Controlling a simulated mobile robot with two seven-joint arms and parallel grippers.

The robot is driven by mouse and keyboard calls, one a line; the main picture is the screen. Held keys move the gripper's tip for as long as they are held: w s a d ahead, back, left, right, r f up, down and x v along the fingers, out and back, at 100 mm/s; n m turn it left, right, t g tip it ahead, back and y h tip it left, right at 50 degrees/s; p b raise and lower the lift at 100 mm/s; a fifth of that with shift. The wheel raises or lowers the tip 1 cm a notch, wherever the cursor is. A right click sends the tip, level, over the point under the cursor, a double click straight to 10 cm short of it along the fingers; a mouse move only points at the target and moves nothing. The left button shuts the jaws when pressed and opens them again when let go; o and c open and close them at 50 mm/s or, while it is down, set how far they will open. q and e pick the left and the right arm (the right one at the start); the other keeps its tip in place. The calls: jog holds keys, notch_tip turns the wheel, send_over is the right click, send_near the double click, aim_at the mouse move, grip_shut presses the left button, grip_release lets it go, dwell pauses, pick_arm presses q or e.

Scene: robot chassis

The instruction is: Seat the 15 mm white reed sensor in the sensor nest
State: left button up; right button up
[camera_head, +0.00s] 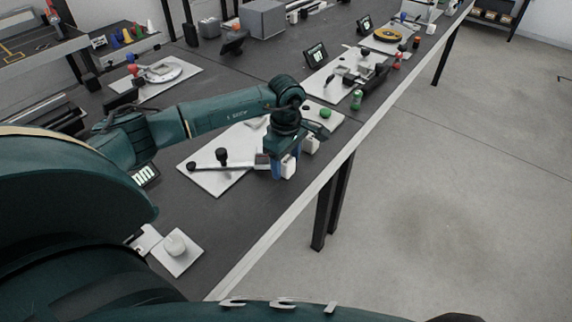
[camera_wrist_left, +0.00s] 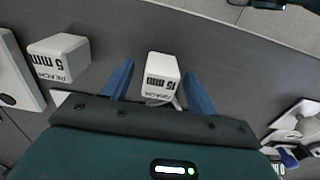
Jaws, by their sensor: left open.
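The 15 mm white reed sensor (camera_wrist_left: 162,76) is a white block labelled "REACH 15 mm" in the left wrist view. It stands between the two blue fingers of my left gripper (camera_wrist_left: 158,88), with a gap on each side. In the head view the left gripper (camera_head: 281,168) points down near the table's front edge, with the white sensor block (camera_head: 290,168) beside its blue fingers. A second white block (camera_wrist_left: 58,58), labelled "REACH 5 mm", stands to the left in the wrist view. I cannot pick out the sensor nest for certain. My right gripper is not in view.
A white board (camera_head: 213,178) with black knobs and a bar lies beside the gripper. A small white plate (camera_head: 177,253) with a round knob lies nearer.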

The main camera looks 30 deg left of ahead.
pick_arm(q)
jog(key=c, duration=1.1)
jog(key=shift+o, duration=0.2)
jog(key=shift+r, duration=0.15)
